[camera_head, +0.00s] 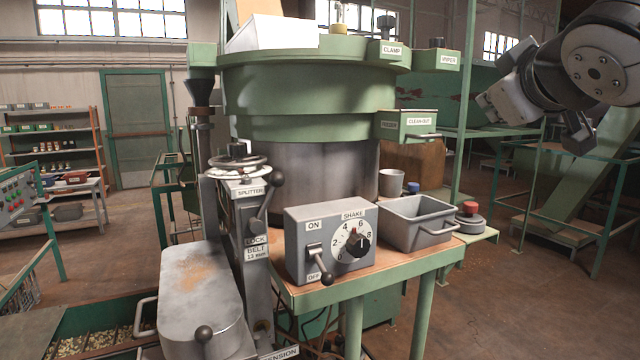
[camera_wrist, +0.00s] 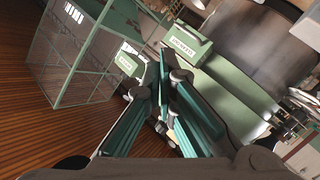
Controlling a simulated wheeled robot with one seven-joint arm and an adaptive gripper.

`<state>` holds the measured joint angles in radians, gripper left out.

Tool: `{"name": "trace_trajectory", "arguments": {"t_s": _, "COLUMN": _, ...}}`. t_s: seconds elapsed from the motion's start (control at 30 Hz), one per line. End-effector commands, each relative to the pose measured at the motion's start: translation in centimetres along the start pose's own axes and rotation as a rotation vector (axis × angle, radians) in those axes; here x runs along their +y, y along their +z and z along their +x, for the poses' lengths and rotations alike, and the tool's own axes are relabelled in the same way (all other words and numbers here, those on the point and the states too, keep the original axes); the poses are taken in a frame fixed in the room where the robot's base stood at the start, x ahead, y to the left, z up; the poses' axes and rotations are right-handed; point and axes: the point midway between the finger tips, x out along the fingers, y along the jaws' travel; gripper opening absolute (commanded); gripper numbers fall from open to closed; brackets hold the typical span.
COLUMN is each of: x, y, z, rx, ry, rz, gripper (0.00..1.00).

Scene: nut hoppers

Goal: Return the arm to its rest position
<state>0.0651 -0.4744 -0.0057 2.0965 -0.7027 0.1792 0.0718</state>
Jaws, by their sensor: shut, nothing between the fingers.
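My arm (camera_head: 590,62) is raised at the upper right of the head view, folded close to the camera and to the right of the green hopper machine. My gripper (camera_wrist: 168,75) shows in the wrist view with its teal-padded fingers shut and nothing between them. It is apart from everything around it. In the head view I cannot clearly make out the fingers.
The green hopper (camera_head: 310,90) stands in the middle, with its clean-out box (camera_head: 405,126) on the right side. A switch box (camera_head: 330,243) and a grey bin (camera_head: 418,218) sit on the bench.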

Motion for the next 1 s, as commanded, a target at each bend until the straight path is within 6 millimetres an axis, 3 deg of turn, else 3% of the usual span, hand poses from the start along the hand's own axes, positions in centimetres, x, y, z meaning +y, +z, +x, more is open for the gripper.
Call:
{"name": "trace_trajectory", "arguments": {"t_s": 0.03, "x": -1.6, "y": 3.1, "z": -1.0, "rx": -0.085, "ry": -0.027, "rz": 0.063, "gripper": 0.00}}
{"name": "trace_trajectory", "arguments": {"t_s": 0.2, "x": -7.7, "y": 12.2, "z": -5.1, "rx": -0.369, "ry": -0.144, "rz": 0.249, "gripper": 0.00}}
{"name": "trace_trajectory", "arguments": {"t_s": 0.4, "x": -15.2, "y": 19.8, "z": -11.1, "rx": -0.642, "ry": -0.311, "rz": 0.402, "gripper": 0.00}}
{"name": "trace_trajectory", "arguments": {"t_s": 0.5, "x": -17.7, "y": 21.7, "z": -13.4, "rx": -0.730, "ry": -0.375, "rz": 0.448, "gripper": 0.00}}
{"name": "trace_trajectory", "arguments": {"t_s": 0.63, "x": -19.5, "y": 22.9, "z": -15.2, "rx": -0.790, "ry": -0.424, "rz": 0.478, "gripper": 0.00}}
{"name": "trace_trajectory", "arguments": {"t_s": 1.0, "x": -19.8, "y": 23.1, "z": -15.5, "rx": -0.801, "ry": -0.432, "rz": 0.482, "gripper": 0.00}}
